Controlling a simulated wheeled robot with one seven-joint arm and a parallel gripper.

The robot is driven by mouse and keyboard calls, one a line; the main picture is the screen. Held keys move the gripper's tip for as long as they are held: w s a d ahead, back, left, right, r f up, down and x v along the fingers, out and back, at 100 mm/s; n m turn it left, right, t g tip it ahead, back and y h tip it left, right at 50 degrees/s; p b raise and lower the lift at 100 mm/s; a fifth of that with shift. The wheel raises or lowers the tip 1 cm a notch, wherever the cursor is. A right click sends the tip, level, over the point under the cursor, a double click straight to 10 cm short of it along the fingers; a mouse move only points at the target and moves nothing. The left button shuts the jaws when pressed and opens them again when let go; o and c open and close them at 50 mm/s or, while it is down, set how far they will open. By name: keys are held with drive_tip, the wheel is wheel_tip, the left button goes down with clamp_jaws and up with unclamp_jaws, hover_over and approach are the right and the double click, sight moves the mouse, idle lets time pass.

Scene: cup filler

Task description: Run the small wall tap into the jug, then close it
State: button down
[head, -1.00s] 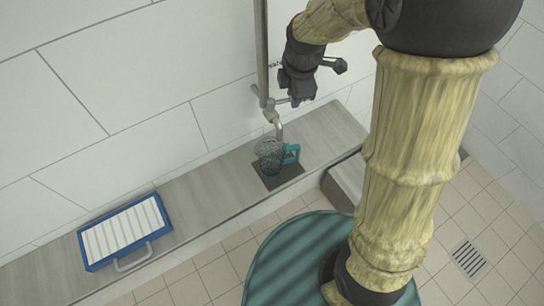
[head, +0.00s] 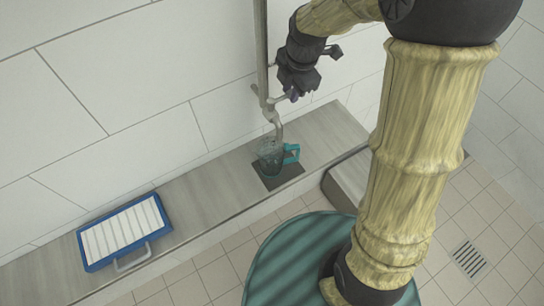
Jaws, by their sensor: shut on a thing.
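The small wall tap (head: 271,113) is grey metal at the foot of a vertical pipe, with its curved spout over the jug. The clear jug (head: 269,160) with a teal handle (head: 292,153) stands upright on a dark square mat (head: 289,176), under the spout. My dark gripper (head: 289,97) is just right of the tap body, shut on the tap's lever (head: 280,99). The fingertips are small and partly hidden by the gripper's own body. I cannot make out a water stream or the level in the jug.
A blue tray (head: 165,212) with white slats and a grey handle lies on the ledge to the left. The grey ledge (head: 215,178) is clear between tray and mat. A raised grey block (head: 345,184) stands right. A floor drain (head: 468,258) is at lower right.

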drive_tip(key=shift+w+a+r+n, duration=0.1)
drive_tip(key=shift+w+r+n, duration=0.1)
drive_tip(key=shift+n, duration=0.1)
drive_tip(key=c, duration=1.1)
unclamp_jaws()
drive_tip(key=shift+a+f, duration=0.1)
drive_tip(key=shift+f, duration=0.05)
drive_tip(key=shift+c, duration=0.2)
drive_tip(key=shift+r, duration=0.45)
wheel_tip(320, 180, up, 16)
drive_tip(key=s+d+b, duration=0.2)
drive_tip(key=b, duration=0.1)
drive_tip(key=shift+s, duration=0.35)
drive_tip(key=shift+d, duration=0.1)
